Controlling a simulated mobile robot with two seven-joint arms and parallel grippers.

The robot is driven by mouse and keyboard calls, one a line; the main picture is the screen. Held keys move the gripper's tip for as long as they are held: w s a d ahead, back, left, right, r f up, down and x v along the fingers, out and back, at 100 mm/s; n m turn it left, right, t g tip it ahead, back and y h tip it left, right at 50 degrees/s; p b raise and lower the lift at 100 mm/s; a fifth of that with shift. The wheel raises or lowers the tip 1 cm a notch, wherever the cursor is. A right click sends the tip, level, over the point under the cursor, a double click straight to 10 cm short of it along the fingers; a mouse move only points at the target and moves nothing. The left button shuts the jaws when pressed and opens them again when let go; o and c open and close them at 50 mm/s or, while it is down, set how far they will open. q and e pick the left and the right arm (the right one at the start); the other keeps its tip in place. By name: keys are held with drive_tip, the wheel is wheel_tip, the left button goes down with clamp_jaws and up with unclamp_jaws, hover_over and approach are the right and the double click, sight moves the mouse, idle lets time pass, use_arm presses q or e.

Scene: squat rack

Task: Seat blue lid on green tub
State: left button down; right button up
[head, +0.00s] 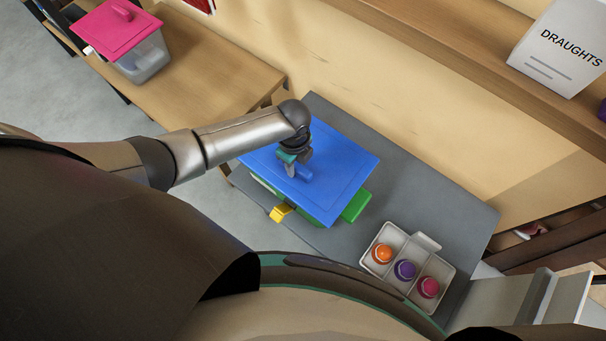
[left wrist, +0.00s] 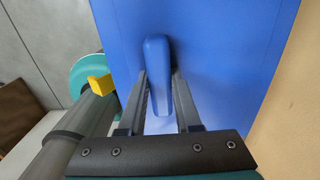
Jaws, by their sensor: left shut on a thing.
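The blue lid (head: 335,162) is over the green tub (head: 356,205) on the grey table and hides most of the tub's top. The tub's green side and a yellow latch (head: 280,212) show past the lid's near edge. I cannot tell whether the lid is fully down on the rim. My left gripper (head: 296,166) is shut on the lid's handle, a raised blue bar. In the left wrist view the handle (left wrist: 156,75) stands between the two fingers of the gripper (left wrist: 160,90), with the lid (left wrist: 225,50) filling the middle. My right gripper is not in view.
A white divided tray (head: 412,228) with orange, purple and pink round items stands at the table's right. The grey table (head: 430,190) is bare between tub and tray. A clear tub with a pink lid (head: 115,28) stands on a wooden table. A DRAUGHTS box (head: 555,50) sits on a shelf.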

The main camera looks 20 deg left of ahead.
use_arm(q)
drive_tip(key=shift+f, duration=0.35)
idle(0.3)
drive_tip(key=c, duration=0.5)
unclamp_jaws()
drive_tip(key=shift+r, duration=0.1)
drive_tip(key=shift+r+p, duration=2.3)
drive_tip(key=shift+r, duration=5.2)
drive_tip(key=shift+s, duration=0.1)
